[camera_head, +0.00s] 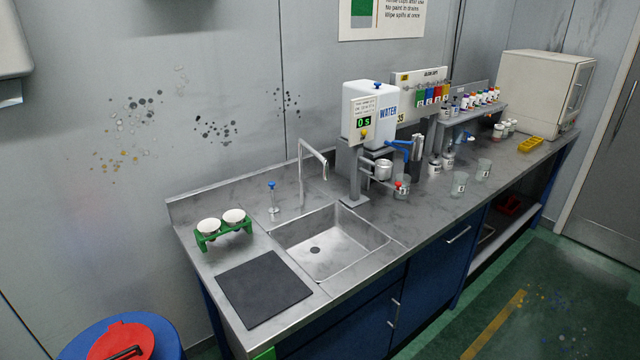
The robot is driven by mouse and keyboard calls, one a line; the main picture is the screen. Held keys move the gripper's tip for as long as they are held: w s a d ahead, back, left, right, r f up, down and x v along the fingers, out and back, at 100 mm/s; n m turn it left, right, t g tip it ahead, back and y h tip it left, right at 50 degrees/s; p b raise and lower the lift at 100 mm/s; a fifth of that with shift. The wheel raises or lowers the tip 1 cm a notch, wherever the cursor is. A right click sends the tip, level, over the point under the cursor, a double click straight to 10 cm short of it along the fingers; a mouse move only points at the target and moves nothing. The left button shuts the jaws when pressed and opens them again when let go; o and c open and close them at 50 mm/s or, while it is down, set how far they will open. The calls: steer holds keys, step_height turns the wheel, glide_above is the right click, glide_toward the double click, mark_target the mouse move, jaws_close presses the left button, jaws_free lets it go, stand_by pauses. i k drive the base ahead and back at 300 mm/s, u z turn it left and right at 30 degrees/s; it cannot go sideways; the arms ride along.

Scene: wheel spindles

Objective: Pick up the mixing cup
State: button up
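Several clear cups with dark markings stand upright on the steel counter (418,225). One clear cup (459,184) stands at the middle right, and another clear cup (484,170) stands just behind and right of it. I cannot tell which of these is the mixing cup. My gripper is not in view.
A sink (335,253) with a tall tap (302,170) lies left of the cups. A green rack (222,235) holds two white cups. A black mat (263,287) lies at the left front. A shelf of small bottles (478,108) and a beige cabinet (545,90) stand at the right.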

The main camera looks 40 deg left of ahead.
mark_target(405, 179)
steer(key=u, duration=0.75)
steer(key=i, duration=0.35)
